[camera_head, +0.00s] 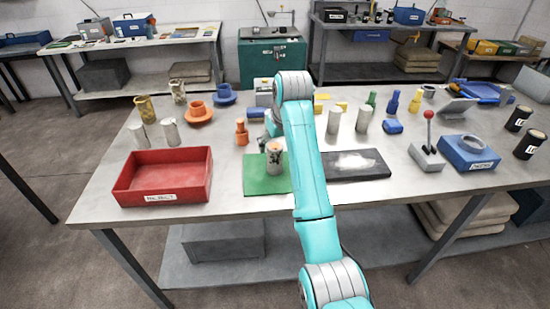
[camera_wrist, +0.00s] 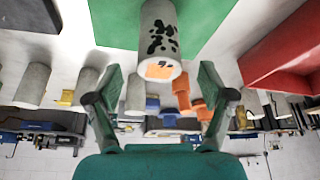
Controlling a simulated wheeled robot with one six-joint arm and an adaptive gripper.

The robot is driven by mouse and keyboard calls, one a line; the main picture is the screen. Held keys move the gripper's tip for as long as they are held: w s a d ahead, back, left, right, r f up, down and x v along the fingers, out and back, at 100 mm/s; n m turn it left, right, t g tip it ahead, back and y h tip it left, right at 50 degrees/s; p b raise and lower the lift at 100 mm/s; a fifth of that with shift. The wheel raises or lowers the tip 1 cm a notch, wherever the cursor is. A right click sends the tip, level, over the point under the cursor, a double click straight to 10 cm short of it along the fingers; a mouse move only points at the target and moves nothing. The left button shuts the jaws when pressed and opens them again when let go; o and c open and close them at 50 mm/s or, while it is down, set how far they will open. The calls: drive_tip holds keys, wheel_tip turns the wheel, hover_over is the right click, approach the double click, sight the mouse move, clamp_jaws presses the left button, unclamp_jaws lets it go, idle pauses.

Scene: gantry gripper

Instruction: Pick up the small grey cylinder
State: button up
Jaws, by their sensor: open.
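A grey cylinder (camera_head: 274,162) with dark blotches and a small orange patch stands on the green mat (camera_head: 258,184). In the wrist view the cylinder (camera_wrist: 158,28) shows at top centre, its end in line with the gap between my fingertips. My gripper (camera_wrist: 160,76) is open, with a finger on either side and no contact visible. In the head view, my arm hides most of the gripper. Plain grey cylinders stand at the left (camera_head: 140,137), (camera_head: 170,132) and right of my arm (camera_head: 334,121), (camera_head: 363,120). Which one is the small one is unclear.
A red tray (camera_head: 140,200) lies left of the mat and a black plate (camera_head: 375,172) right of it. Behind are an orange figure (camera_head: 242,133) and orange and blue parts. A lever box (camera_head: 427,158) and blue box (camera_head: 468,155) stand at the right.

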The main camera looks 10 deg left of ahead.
drive_tip(key=shift+x, duration=3.1)
drive_tip(key=shift+w+r, duration=0.1)
clamp_jaws()
